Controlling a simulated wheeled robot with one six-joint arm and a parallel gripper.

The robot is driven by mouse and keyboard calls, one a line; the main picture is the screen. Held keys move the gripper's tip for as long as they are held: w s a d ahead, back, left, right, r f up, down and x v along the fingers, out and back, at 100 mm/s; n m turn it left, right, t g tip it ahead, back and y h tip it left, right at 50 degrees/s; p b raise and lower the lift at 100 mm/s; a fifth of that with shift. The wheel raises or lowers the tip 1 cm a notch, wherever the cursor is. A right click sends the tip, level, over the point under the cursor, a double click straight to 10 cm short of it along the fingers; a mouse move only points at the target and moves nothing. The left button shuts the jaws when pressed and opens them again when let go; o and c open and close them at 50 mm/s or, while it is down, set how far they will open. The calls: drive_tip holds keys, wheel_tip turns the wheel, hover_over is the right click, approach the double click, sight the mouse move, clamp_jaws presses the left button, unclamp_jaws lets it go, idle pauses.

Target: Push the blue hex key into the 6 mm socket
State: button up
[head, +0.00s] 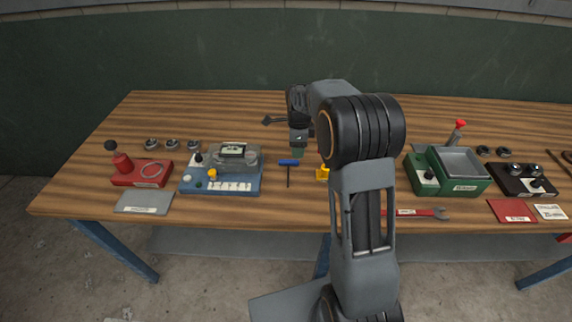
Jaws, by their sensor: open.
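The blue hex key (288,162) is on the wooden table near the middle, with a blue crossbar handle and a thin dark shaft pointing to the near edge. My gripper (298,152) hangs just behind and slightly right of the key's handle, apart from it in the picture. It is open, and I see nothing held in it; its fingertips are small and hard to make out. I cannot tell which thing has the 6 mm socket, as the small labels are unreadable.
Left are a blue box (222,181) with knobs, a red device (139,173) and a grey plate (144,203). A yellow piece (322,174) is right of the key. Farther right are a red wrench (420,213), a green bin (457,187) and a black knob box (526,182).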

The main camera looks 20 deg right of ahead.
sight(297, 160)
drive_tip(key=shift+f, duration=2.9)
drive_tip(key=shift+c, duration=0.4)
clamp_jaws()
